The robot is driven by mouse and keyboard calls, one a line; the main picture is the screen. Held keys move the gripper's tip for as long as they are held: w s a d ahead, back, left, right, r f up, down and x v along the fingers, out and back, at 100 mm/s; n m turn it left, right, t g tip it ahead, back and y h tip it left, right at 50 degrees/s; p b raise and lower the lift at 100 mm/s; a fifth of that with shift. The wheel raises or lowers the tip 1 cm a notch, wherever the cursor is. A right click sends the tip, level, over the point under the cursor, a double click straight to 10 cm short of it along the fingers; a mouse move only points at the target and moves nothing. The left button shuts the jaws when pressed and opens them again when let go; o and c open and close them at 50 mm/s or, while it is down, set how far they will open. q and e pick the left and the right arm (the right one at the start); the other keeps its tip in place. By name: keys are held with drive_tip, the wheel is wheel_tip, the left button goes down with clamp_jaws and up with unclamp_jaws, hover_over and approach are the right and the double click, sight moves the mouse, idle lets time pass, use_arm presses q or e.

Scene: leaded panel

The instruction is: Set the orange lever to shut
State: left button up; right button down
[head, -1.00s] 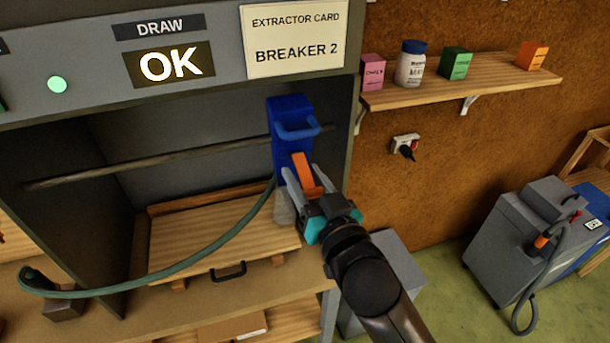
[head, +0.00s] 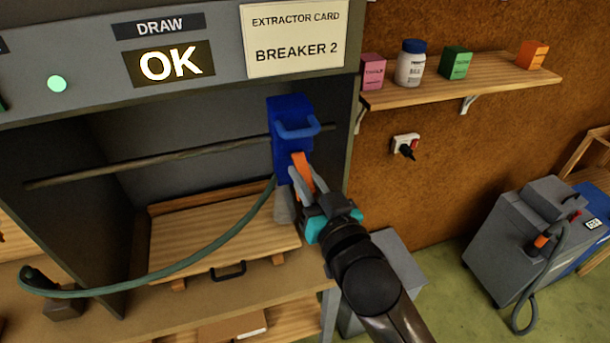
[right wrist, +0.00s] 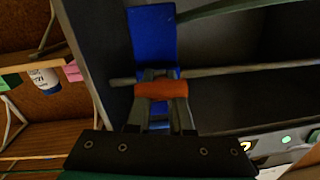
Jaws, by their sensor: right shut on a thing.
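The orange lever (head: 302,171) is on the front of a blue unit (head: 290,112) that hangs on a horizontal rail inside the hood. My right gripper (head: 303,182) is at the lever, with its fingers shut on it. In the right wrist view the orange lever (right wrist: 161,90) lies across between the fingertips, in front of the blue unit (right wrist: 154,40). The fingers hide part of the lever and the lower part of the unit. My left gripper is not in view.
A green hose (head: 170,268) runs from the unit to the lower left. A wooden board (head: 215,240) with a dark handle lies below. A shelf (head: 460,82) with small boxes and a jar is on the right wall. The hood's right side wall (head: 350,120) is close to the unit.

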idle(0.8)
drive_tip(key=shift+f+b, duration=0.2)
drive_tip(key=shift+b, duration=0.35)
drive_tip(key=f+t+y+b, duration=0.1)
drive_tip(key=t+b, duration=0.1)
drive_tip(key=b, duration=0.5)
drive_tip(key=w+f+t+y+b, duration=0.1)
drive_tip(key=t+b, duration=0.2)
drive_tip(key=b, duration=0.4)
drive_tip(key=w+f+n+t+y+b, duration=0.1)
drive_tip(key=t+y+b, duration=0.1)
drive_tip(key=b, duration=0.5)
drive_tip(key=shift+a+t, duration=0.3)
drive_tip(key=shift+a, duration=0.05)
drive_tip(key=shift+w+t+b, duration=0.2)
drive_tip(key=shift+t+b, duration=0.2)
drive_tip(key=shift+b, duration=0.75)
drive_tip(key=shift+r, duration=0.1)
drive_tip(key=c, duration=0.8)
unclamp_jaws()
